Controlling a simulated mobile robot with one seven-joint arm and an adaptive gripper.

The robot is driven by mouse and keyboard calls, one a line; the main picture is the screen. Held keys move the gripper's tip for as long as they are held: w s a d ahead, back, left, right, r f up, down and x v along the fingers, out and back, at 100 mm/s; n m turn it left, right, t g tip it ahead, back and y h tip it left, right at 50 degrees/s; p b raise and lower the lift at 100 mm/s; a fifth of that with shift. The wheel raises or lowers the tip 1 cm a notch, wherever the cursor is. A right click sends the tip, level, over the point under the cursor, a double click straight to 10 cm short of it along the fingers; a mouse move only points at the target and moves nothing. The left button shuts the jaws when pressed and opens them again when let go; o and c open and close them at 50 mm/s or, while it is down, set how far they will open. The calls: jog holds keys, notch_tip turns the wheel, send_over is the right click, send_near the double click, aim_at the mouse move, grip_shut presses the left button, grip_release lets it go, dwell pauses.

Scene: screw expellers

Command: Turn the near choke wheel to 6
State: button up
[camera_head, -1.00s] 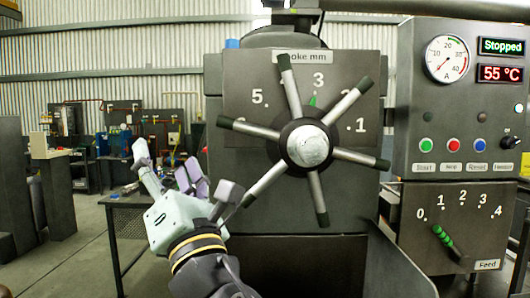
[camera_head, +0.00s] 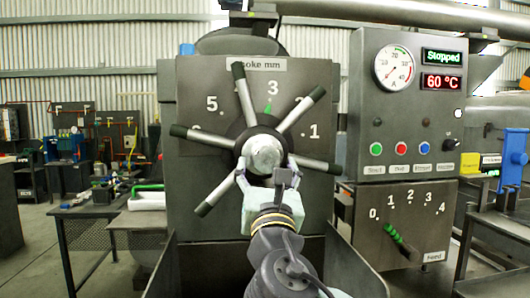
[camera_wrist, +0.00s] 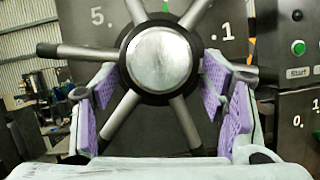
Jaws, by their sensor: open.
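The choke wheel (camera_head: 245,97) has a dark hub with a pale round cap (camera_head: 264,154) and several grey spokes with black tips. It is mounted on a grey panel marked "choke mm". A green pointer (camera_head: 268,108) shows just below the 3. The 5, 3 and 1 are readable; spokes cover other numerals, and I cannot see a 6. My gripper (camera_head: 266,171) is open at the wheel's lower front. In the wrist view, its purple-padded fingers (camera_wrist: 160,88) stand on either side of the hub (camera_wrist: 160,58), among the lower spokes. I cannot tell whether they touch them.
A control panel (camera_head: 408,110) with a gauge, displays reading Stopped and 60 °C, and several buttons stands to the right. Below it is a feed lever (camera_head: 400,238) with a green grip. A dark table (camera_head: 100,212) stands at left. Open floor shows at far left.

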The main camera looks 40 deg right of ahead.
jog(key=shift+p+x, duration=0.5)
jog(key=shift+x, duration=1.55)
jog(key=shift+c, duration=0.3)
grip_shut()
